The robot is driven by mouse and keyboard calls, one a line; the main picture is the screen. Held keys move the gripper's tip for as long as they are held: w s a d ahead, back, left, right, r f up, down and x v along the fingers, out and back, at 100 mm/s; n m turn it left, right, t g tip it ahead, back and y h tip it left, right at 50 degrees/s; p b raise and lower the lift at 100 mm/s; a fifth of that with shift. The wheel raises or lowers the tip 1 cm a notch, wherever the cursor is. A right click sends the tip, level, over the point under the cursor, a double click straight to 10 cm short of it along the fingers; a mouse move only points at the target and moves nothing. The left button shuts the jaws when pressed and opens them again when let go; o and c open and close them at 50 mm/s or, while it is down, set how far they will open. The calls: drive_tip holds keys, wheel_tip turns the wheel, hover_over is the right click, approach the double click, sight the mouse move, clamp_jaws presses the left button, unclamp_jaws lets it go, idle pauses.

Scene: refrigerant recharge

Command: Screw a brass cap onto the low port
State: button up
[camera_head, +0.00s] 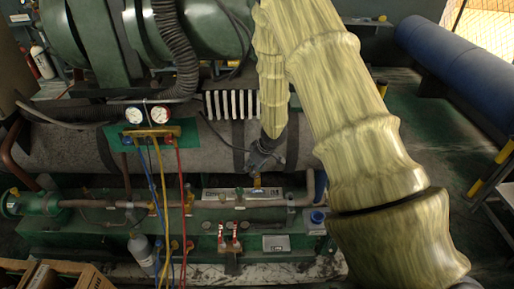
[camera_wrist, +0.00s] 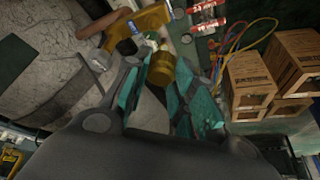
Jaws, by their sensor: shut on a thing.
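A brass cap (camera_wrist: 162,68) sits between the teal fingers of my gripper (camera_wrist: 160,76) in the wrist view. In the head view, my gripper (camera_head: 260,165) points down over the pipework, with the cap (camera_head: 257,182) as a small brass spot at its tip. The gripper is shut on the cap. A small pale fitting (camera_wrist: 152,40) shows just beyond the cap in the wrist view, near a yellow-brown body with a blue ring; I cannot tell whether it is the low port, or whether the cap touches it.
A gauge manifold (camera_head: 152,133) with blue, yellow and red hoses hangs at left. Red-handled valves (camera_head: 229,235) stand below my gripper. A copper-coloured pipe (camera_head: 125,204) runs across. A bottle (camera_head: 142,252) and wooden crates (camera_wrist: 249,84) stand nearby. A blue cylinder (camera_head: 455,65) lies at right.

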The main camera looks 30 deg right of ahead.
sight(258, 180)
drive_tip(key=shift+w+d+r, duration=0.1)
drive_tip(key=shift+w+d, duration=0.1)
drive_tip(key=shift+d, duration=1)
wheel_tip(258, 180, down, 5)
drive_tip(key=b, duration=0.6)
drive_tip(key=shift+r, duration=0.35)
drive_tip(key=shift+p, duration=0.85)
idle(0.8)
drive_tip(key=shift+f+b, duration=0.45)
drive_tip(key=shift+f, duration=0.6)
idle(1.2)
